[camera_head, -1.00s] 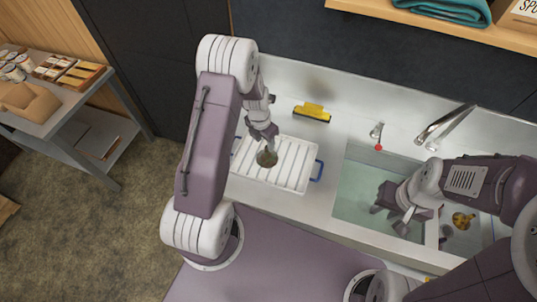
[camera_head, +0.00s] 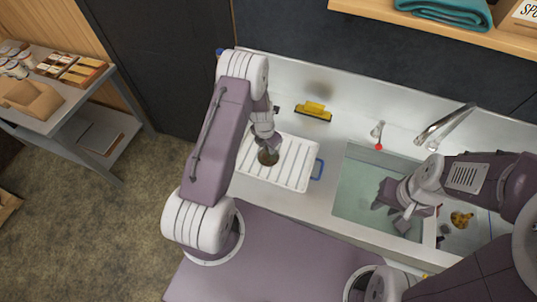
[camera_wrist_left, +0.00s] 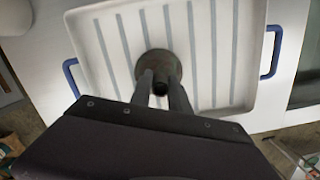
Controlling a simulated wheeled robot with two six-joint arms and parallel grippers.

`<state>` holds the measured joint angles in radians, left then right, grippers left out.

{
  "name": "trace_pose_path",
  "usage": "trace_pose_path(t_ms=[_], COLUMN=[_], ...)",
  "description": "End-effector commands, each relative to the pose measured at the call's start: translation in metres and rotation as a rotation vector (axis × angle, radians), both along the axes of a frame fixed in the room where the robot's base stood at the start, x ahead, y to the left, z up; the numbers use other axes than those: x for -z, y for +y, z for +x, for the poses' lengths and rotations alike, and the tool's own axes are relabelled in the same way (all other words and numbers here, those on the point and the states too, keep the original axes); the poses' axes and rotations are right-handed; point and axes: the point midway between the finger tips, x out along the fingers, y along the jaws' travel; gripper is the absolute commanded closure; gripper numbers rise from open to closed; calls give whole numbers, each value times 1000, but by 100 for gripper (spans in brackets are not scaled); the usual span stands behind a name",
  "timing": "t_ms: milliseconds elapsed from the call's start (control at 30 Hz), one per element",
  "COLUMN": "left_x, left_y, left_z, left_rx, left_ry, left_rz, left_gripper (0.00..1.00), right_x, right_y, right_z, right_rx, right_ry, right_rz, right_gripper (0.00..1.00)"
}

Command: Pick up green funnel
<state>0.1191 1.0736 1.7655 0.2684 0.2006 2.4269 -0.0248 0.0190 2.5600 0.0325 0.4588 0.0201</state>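The green funnel (camera_head: 268,157), dark grey-green and round, stands wide end down on the white ribbed drying tray (camera_head: 300,184). In the left wrist view the funnel (camera_wrist_left: 158,63) has its dark spout pointing up toward the camera. My left gripper (camera_head: 267,146) is right over it. In the left wrist view, the left gripper's fingers (camera_wrist_left: 160,82) stand on either side of the spout, with little gap. Whether they press on it is unclear. My right gripper (camera_head: 390,211) is over the sink basin, fingers apart and empty.
The tray has blue handles (camera_head: 317,169). A yellow brush-like object (camera_head: 313,111) lies behind it on the counter. The sink basin (camera_head: 352,190) and a tap (camera_head: 443,125) are to the right. A grey side table (camera_head: 62,107) stands at far left.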

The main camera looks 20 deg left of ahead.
Motion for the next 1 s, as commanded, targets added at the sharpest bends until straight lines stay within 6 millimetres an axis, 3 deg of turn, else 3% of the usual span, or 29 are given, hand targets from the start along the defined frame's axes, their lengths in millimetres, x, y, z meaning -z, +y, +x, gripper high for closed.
trace_pose_path(t_ms=[333,567,1000], left_x=[-5,-39,-96], left_y=[0,0,-97], left_z=[1,2,5], left_rx=[1,2,6], left_ry=[-2,-7,-4], left_rz=[0,1,0], left_gripper=[100,100,100], right_x=[1,11,35], right_y=[0,0,0], right_z=[0,0,0], right_rx=[0,0,0], right_ry=[0,0,0], right_rz=[0,0,0], right_gripper=[68,68,68])
